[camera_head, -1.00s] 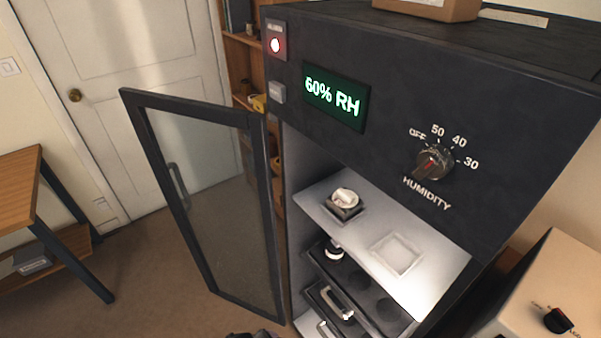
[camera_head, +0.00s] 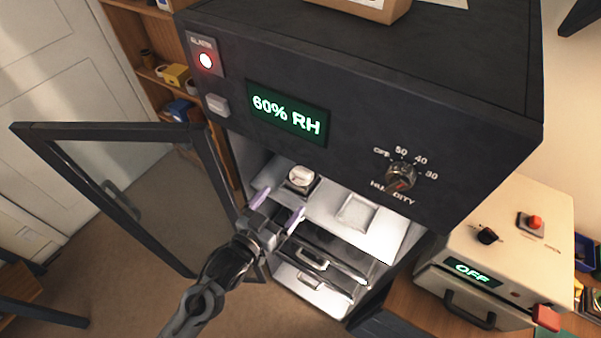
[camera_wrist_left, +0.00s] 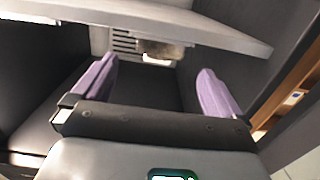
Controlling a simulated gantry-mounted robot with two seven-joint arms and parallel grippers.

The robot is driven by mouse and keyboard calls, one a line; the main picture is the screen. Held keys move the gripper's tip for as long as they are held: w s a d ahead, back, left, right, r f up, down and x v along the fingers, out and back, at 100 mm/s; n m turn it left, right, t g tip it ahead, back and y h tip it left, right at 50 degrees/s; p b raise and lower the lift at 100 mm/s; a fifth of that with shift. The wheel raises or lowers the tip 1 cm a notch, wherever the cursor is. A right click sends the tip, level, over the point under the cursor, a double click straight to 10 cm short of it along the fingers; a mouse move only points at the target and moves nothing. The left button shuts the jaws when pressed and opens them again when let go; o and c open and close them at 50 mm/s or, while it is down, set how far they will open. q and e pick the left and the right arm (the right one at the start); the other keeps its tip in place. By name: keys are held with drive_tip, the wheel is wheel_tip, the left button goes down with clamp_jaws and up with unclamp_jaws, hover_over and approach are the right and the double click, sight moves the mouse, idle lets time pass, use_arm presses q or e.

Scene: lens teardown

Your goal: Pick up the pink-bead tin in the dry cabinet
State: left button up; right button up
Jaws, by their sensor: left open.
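A small tin with a round white top (camera_head: 300,176) sits on a dark square base at the left of the dry cabinet's upper white shelf (camera_head: 325,205). The colour of its beads cannot be made out. My left gripper (camera_head: 278,208) is open and empty in front of that shelf, just short of the tin and lower in the picture. In the left wrist view, its two purple fingers (camera_wrist_left: 157,80) stand wide apart, with a small pale object (camera_wrist_left: 160,50), perhaps the tin, beyond the gap. My right gripper is not in view.
The glass cabinet door (camera_head: 120,200) stands open at the left, beside my left arm. An empty square recess (camera_head: 356,211) lies right of the tin. Drawers with handles (camera_head: 312,258) sit below the shelf. The cabinet's dark front panel (camera_head: 350,125) overhangs the opening.

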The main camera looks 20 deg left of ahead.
sight(297, 182)
use_arm(q)
drive_tip(key=w, duration=0.3)
drive_tip(key=w+d, duration=0.1)
drive_tip(key=w, duration=0.1)
drive_tip(key=shift+w, duration=0.3)
drive_tip(key=shift+w+d, duration=0.25)
drive_tip(key=shift+w, duration=0.9)
drive_tip(key=shift+w+d, duration=0.25)
drive_tip(key=shift+w, duration=0.9)
drive_tip(key=c, duration=1)
drive_tip(key=shift+r, duration=0.1)
